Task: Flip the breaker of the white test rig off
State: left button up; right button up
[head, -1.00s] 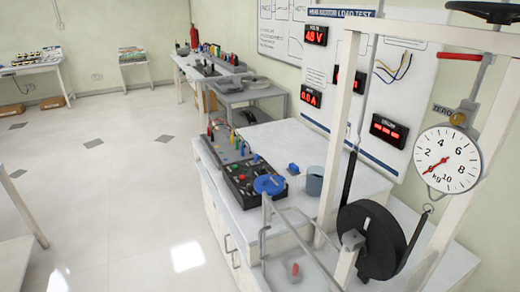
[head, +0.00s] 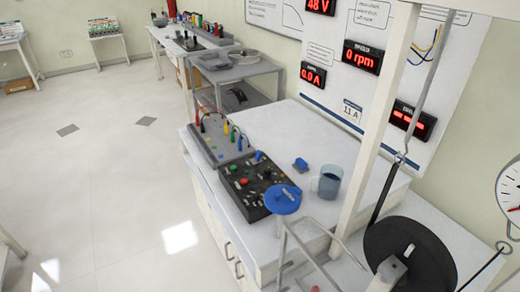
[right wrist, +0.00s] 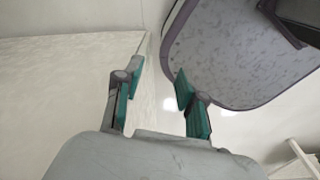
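The white test rig stands at the right in the head view, with a white upright post (head: 378,130), a black wheel (head: 408,258) and a dial scale (head: 511,195) cut by the right edge. A black control box (head: 257,186) with red and green buttons and small switches lies on the white bench. I cannot tell which part is the breaker. My right gripper (right wrist: 158,88) shows in the right wrist view with its teal-padded fingers apart and nothing between them. My left gripper is not in view.
A grey box with coloured plugs (head: 220,137), a blue-grey mug (head: 327,183) and a small blue part (head: 300,165) are on the bench. A blue round disc (head: 283,200) on a metal frame stands at its front. Red displays (head: 361,57) hang on the wall board.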

aim_at(258, 154)
jog(key=z, duration=0.45)
jog(key=i+j+z, duration=0.15)
jog(key=j+z, duration=0.55)
jog(key=z, duration=0.2)
jog(key=j+z, duration=0.55)
jog(key=j, duration=0.6)
jog(key=k+j+z, duration=0.1)
jog(key=j, duration=0.6)
jog(key=k+j+z, duration=0.1)
jog(key=j, duration=0.6)
